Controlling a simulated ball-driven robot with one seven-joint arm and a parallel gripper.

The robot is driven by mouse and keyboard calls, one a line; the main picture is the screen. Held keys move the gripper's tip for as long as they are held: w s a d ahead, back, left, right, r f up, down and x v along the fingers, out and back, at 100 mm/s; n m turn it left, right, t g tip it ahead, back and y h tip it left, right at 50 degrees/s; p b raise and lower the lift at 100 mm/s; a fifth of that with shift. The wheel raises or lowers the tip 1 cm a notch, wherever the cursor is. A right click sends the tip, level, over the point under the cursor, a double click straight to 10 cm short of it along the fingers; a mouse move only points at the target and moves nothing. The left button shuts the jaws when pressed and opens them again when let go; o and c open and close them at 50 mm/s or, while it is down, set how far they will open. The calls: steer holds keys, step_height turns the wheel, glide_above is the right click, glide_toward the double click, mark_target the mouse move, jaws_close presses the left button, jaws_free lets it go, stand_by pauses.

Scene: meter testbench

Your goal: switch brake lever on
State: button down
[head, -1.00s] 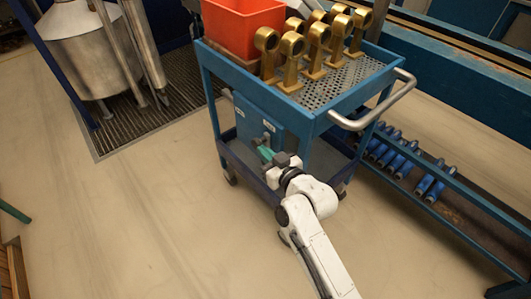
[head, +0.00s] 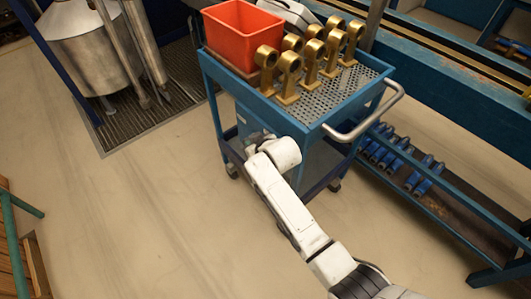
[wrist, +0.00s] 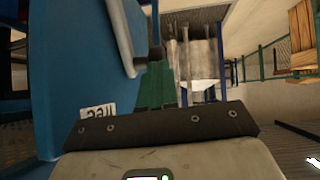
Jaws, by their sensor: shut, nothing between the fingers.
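The blue side panel (wrist: 65,60) of the cart fills the left of the wrist view. A white label (wrist: 98,113) with dark letters is on it, too unclear to read. A pale grey bar (wrist: 126,38), which looks like the brake lever, stands out from the panel. My gripper (wrist: 155,88) has green fingers, shut and empty, just right of and below the bar in the wrist view. I cannot tell whether they touch it. In the head view my arm hides the lever and the fingers.
The blue cart (head: 240,92) carries a red bin (head: 238,35) and several brass parts (head: 288,75). Its handle (head: 370,118) sticks out right. A steel tank (head: 90,55) stands at the left. A low rack (head: 440,205) is at the right. The floor (head: 130,215) at front left is clear.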

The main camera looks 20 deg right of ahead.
steer(key=w+g, duration=0.1)
steer(key=w+f+g+b, duration=0.1)
steer(key=w+a+g+h+b, duration=0.1)
steer(key=shift+w+a+f, duration=0.1)
steer(key=shift+w+f, duration=0.15)
steer(key=shift+w, duration=0.15)
steer(key=shift+w+a+f+g+b, duration=0.2)
steer(key=shift+w+f+g+b, duration=0.2)
steer(key=shift+w+b, duration=0.2)
steer(key=shift+w+a+f+g+b, duration=0.2)
steer(key=shift+w+f+g+b, duration=0.2)
steer(key=shift+b, duration=0.3)
steer(key=shift+r, duration=0.15)
steer(key=p, duration=0.6)
glide_toward(244, 141)
steer(key=r, duration=0.1)
steer(key=w+a+r, duration=0.1)
steer(key=r, duration=0.1)
steer(key=shift+w+a, duration=0.1)
steer(key=shift+f, duration=0.15)
